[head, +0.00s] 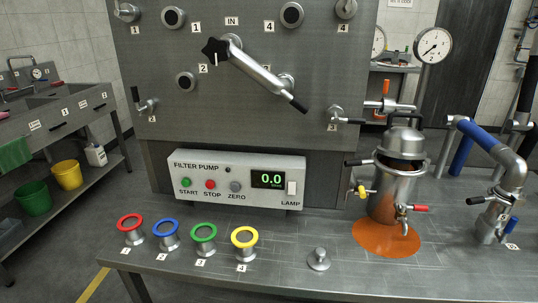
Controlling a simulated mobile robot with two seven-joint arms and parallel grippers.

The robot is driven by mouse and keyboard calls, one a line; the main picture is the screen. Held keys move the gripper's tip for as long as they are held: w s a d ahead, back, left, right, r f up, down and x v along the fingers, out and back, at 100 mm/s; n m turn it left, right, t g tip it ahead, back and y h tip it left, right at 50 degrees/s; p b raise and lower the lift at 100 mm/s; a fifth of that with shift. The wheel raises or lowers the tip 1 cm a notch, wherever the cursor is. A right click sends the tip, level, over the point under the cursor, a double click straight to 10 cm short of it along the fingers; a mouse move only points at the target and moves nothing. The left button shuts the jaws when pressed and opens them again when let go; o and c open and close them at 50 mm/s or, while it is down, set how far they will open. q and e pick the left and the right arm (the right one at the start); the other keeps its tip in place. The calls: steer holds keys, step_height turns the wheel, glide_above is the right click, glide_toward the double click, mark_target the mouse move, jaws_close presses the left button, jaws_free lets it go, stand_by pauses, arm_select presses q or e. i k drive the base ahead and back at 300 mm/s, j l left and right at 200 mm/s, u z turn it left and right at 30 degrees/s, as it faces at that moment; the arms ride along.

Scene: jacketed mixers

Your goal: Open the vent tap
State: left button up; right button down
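No tap in view carries a readable vent label, so I cannot tell which is the vent tap. A steel vessel (395,184) stands on the bench at right. A small yellow-handled tap (361,191) is on its left side, and a red-handled tap (414,208) is low on its front. A tap with an upright orange-red handle (386,89) sits on the pipe above the vessel. Neither of my grippers is in view.
A grey panel (150,60) carries a large black-ended lever (265,73). The filter pump box (235,202) reads 0.0. Several coloured rings (129,222) stand on the bench. An orange patch (385,248) lies under the vessel. A pressure gauge (433,44) is behind.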

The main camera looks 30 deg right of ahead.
mark_target(361, 188)
steer(key=z, duration=1.55)
